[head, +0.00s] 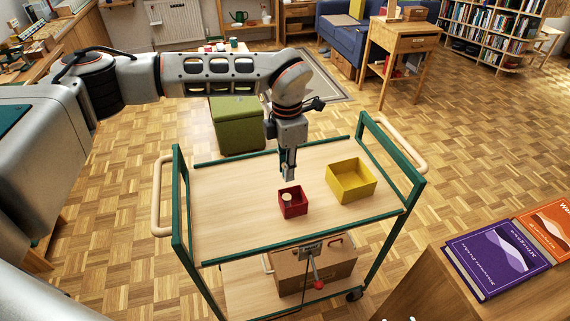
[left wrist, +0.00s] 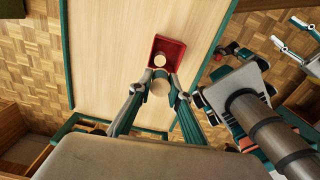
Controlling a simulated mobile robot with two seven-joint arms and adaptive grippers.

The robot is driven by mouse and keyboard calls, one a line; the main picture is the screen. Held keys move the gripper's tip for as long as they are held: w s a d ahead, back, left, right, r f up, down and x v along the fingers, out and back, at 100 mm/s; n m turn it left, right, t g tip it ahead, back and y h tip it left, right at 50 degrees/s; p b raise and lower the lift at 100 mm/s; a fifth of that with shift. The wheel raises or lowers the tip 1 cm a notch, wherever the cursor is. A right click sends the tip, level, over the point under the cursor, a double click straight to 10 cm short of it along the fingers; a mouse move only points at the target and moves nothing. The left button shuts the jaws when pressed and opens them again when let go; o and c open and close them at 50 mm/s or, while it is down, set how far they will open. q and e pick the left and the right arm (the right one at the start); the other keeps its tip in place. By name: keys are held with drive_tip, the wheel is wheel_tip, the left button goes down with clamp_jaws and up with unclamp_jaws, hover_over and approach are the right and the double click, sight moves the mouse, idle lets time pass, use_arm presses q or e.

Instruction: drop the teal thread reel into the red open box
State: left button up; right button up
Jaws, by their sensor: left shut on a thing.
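My left gripper (head: 288,176) points down just above the red open box (head: 303,209) on the cart. In the left wrist view its fingers (left wrist: 160,87) are shut on the teal thread reel (left wrist: 160,74), of which a pale round end and a little teal show. The red box (left wrist: 174,43) lies just beyond the fingertips in that view. A pale round thing (head: 287,197) shows inside the box; its lower part is hidden. My right gripper (left wrist: 287,36) shows at the right edge of the left wrist view, its fingers apart and empty.
A yellow open box (head: 362,190) stands right of the red one on the cart top (head: 235,205). Green end frames (head: 391,150) rise at both cart ends. A brown box (head: 340,266) sits on the lower shelf. Books (head: 497,262) lie on the cabinet at the lower right.

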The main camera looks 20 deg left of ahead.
use_arm(q)
wheel_tip(320, 180, down, 3)
drive_tip(key=shift+r+b, duration=0.15)
drive_tip(key=shift+b, duration=0.5)
drive_tip(key=shift+f+b, duration=0.45)
drive_tip(key=shift+f, duration=0.1)
drive_tip(key=o, duration=1)
drive_tip(key=shift+c, duration=0.2)
drive_tip(key=shift+r, duration=0.15)
wheel_tip(320, 180, up, 12)
drive_tip(key=shift+f, duration=0.1)
